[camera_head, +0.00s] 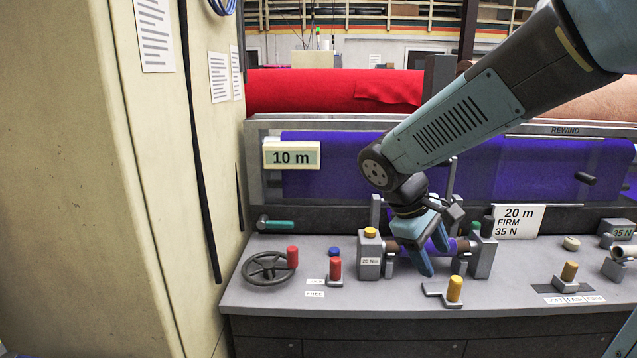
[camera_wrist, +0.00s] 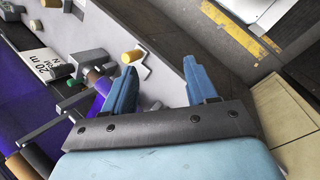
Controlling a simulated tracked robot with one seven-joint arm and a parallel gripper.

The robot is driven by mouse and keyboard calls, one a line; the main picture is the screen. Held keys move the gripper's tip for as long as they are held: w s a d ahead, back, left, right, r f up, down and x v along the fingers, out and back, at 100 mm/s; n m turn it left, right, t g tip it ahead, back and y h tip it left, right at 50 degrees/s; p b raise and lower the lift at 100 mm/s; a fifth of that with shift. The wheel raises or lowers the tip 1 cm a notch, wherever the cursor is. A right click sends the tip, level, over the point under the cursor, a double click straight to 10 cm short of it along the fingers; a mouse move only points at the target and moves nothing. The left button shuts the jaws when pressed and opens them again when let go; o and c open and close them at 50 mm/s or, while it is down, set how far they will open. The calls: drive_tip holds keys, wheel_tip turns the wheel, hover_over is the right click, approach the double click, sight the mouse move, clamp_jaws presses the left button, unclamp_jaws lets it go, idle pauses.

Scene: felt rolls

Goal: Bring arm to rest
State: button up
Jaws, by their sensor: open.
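My arm reaches in from the upper right in the head view, bent at the elbow and pointing down over the grey bench. My gripper (camera_head: 434,258) is in front of the small purple roll (camera_head: 461,246) on the bench stand and partly hides it. In the wrist view my gripper (camera_wrist: 164,82) has its two blue fingers wide apart, with nothing held between them. Whether a finger touches the roll or stand, I cannot tell.
The bench (camera_head: 330,300) carries a black handwheel (camera_head: 265,267), a red-knobbed lever (camera_head: 335,268) and a yellow-knobbed lever (camera_head: 454,289). A "20 m FIRM 35 N" sign (camera_head: 517,221) stands behind. A beige cabinet (camera_head: 90,180) rises at left. Open floor shows beyond the bench edge in the wrist view.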

drive_tip(key=s+d+r+m+t+y, duration=0.2)
drive_tip(key=s+r+m+t+y, duration=0.3)
drive_tip(key=s+r+m, duration=0.2)
drive_tip(key=shift+s+d+r+m+y, duration=0.25)
drive_tip(key=shift+s+m, duration=0.25)
drive_tip(key=shift+s, duration=0.8)
idle(1.2)
